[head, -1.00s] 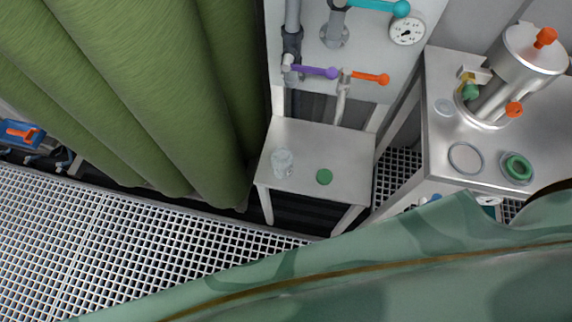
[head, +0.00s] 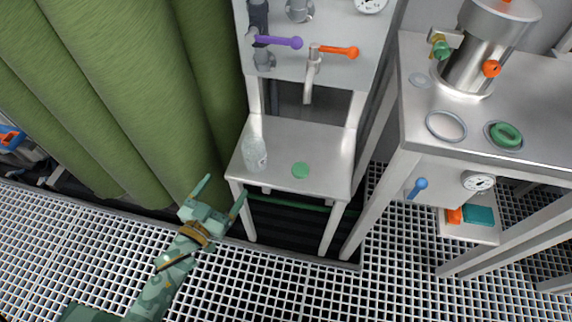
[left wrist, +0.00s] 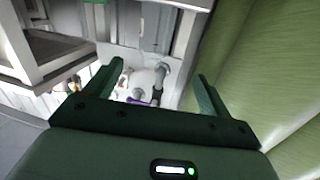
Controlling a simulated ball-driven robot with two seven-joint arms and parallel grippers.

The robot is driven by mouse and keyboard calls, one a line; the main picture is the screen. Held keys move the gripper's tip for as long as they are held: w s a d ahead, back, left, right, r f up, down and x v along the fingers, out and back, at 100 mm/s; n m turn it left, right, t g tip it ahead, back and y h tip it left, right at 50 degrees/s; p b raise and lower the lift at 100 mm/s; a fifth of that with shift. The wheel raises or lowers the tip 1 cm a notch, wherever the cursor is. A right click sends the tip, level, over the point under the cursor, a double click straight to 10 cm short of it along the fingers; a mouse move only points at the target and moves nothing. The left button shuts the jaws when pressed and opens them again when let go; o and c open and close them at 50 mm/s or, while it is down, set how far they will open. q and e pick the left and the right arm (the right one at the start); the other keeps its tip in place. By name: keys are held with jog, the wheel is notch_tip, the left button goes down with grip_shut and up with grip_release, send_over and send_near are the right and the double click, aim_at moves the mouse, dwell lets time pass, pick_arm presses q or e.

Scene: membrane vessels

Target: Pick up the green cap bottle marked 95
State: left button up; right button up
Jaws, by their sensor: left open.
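A clear bottle (head: 254,153) stands at the left of a small steel table (head: 330,135) in the head view. Its marking is too small to read, and no cap shows on it. A round green cap (head: 301,170) lies on the same table, to the right of the bottle and apart from it. My left gripper (head: 222,190) is open and empty, in front of and to the left of the table, apart from the bottle. Its open fingers also show in the left wrist view (left wrist: 160,72), where I cannot make out the bottle. My right gripper is out of view.
Green curtain-like folds (head: 120,90) hang at the left. A panel with a purple valve handle (head: 280,42) and an orange one (head: 340,52) stands behind the table. A taller steel bench (head: 420,110) with a metal vessel (head: 475,60) is at the right.

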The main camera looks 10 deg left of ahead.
aim_at(247, 156)
pick_arm(q)
jog(key=shift+h, duration=0.3)
jog(key=b+x, duration=0.1)
jog(key=x, duration=0.4)
jog(key=b+x, duration=0.2)
jog(key=x, duration=0.3)
jog(key=shift+d+r, duration=0.25)
jog(key=shift+w+d+b, duration=0.15)
jog(key=shift+w+b, duration=0.15)
jog(key=shift+w, duration=0.4)
jog(key=b+x, duration=0.2)
jog(key=x, duration=0.2)
jog(key=shift+w+d, duration=0.2)
jog(key=shift+w, duration=0.15)
jog(key=shift+r, duration=0.2)
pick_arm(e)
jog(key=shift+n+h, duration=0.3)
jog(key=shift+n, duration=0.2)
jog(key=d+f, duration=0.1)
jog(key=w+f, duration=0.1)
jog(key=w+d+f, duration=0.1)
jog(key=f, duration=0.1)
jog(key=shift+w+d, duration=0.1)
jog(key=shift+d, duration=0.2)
pick_arm(q)
jog(key=c, duration=1.1)
